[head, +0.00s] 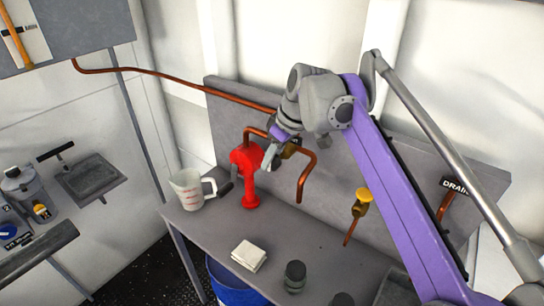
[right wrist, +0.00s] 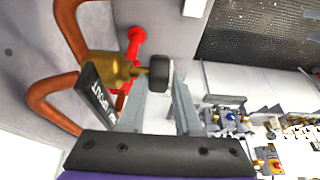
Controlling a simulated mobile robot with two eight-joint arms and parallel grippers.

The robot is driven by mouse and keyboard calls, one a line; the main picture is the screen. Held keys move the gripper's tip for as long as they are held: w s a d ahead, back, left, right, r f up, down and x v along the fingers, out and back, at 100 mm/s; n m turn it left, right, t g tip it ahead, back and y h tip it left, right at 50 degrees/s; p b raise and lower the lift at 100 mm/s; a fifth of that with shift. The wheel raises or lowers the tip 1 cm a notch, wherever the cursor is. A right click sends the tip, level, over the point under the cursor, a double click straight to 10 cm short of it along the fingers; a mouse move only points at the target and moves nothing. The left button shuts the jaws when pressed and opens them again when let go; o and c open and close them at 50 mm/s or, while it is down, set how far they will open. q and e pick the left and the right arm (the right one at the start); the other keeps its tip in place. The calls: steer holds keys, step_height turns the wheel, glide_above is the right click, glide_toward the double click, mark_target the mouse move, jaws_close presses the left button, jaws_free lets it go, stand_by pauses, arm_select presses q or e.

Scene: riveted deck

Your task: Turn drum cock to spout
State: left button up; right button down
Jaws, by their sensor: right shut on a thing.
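The drum cock shows in the right wrist view as a brass body (right wrist: 108,66) on copper pipe, with a dark rounded handle (right wrist: 160,68). A black plate (right wrist: 98,92) beside it appears to read SPOUT. My right gripper (right wrist: 163,82) is shut on the handle, with a finger on each side of it. In the head view my right gripper (head: 274,160) reaches down beside the red pump-like fitting (head: 247,172) and mostly hides the cock. The way the cock points cannot be told. My left gripper is not in view.
A copper spout pipe (head: 307,170) bends down right of the gripper. A yellow-topped valve (head: 362,195) is further right, near a DRAIN label (head: 455,186). A blue bucket (head: 230,287) is below.

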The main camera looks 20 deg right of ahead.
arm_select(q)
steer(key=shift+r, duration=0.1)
arm_select(e)
steer(key=shift+a+r+p, duration=0.1)
steer(key=shift+p, duration=0.25)
steer(key=shift+w+a+r+g+h+p, duration=0.1)
steer(key=shift+w+g+h+p, duration=0.05)
steer(key=shift+g+h+p, duration=0.4)
steer(key=shift+w+a+g+h+p, duration=0.1)
steer(key=shift+w+g+h+p, duration=0.05)
steer(key=shift+g+h+p, duration=0.35)
steer(key=shift+w+g+h+p, duration=0.1)
steer(key=shift+g+h+p, duration=0.45)
steer(key=shift+g, duration=0.3)
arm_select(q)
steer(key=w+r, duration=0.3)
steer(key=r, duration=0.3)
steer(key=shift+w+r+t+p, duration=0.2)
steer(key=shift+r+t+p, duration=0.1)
arm_select(e)
steer(key=shift+f+g+h, duration=0.3)
steer(key=shift+g+h, duration=0.2)
steer(key=shift+g, duration=0.2)
steer(key=c, duration=0.6)
jaws_free()
